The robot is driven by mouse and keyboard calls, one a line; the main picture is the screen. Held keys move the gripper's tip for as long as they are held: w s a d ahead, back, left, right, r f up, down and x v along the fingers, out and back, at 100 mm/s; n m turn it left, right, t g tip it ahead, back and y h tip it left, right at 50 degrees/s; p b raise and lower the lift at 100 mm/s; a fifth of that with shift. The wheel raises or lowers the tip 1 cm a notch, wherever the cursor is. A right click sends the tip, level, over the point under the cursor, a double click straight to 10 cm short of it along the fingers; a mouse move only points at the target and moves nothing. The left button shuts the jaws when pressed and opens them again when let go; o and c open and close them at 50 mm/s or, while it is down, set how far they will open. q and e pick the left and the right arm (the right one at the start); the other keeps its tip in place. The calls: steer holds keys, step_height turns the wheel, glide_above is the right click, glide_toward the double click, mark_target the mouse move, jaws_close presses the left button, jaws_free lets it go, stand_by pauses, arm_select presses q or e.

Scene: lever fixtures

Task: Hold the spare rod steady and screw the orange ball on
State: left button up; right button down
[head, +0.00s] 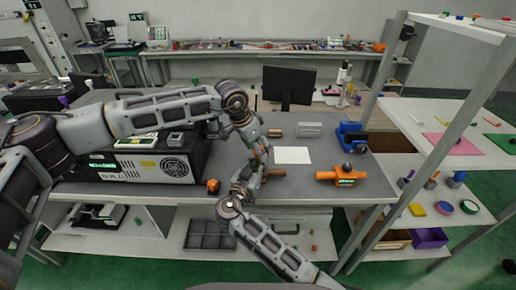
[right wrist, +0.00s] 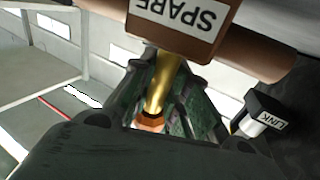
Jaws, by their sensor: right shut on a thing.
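A brass rod (right wrist: 160,82) runs down from a brown block with a white SPARE label (right wrist: 175,15) in the right wrist view. My right gripper (right wrist: 168,92) is shut on this rod, its dark green fingers on both sides. A small orange piece (right wrist: 150,122) shows at the rod's lower end; I cannot tell whether it is the ball. In the head view my right gripper (head: 243,183) is low over the front of the grey bench. My left gripper (head: 261,150) is just above and beside it; its fingers are too small to read. The rod is mostly hidden there.
An orange fixture (head: 340,177) with a dark knob stands on the right of the bench (head: 220,160). A small orange-and-black object (head: 213,186) is near the front edge. A white sheet (head: 292,155), a blue device (head: 351,135) and a black machine (head: 150,163) stand around. A shelf post is right.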

arm_select(q)
steer(key=shift+r, duration=1.35)
steer(key=shift+n, duration=0.4)
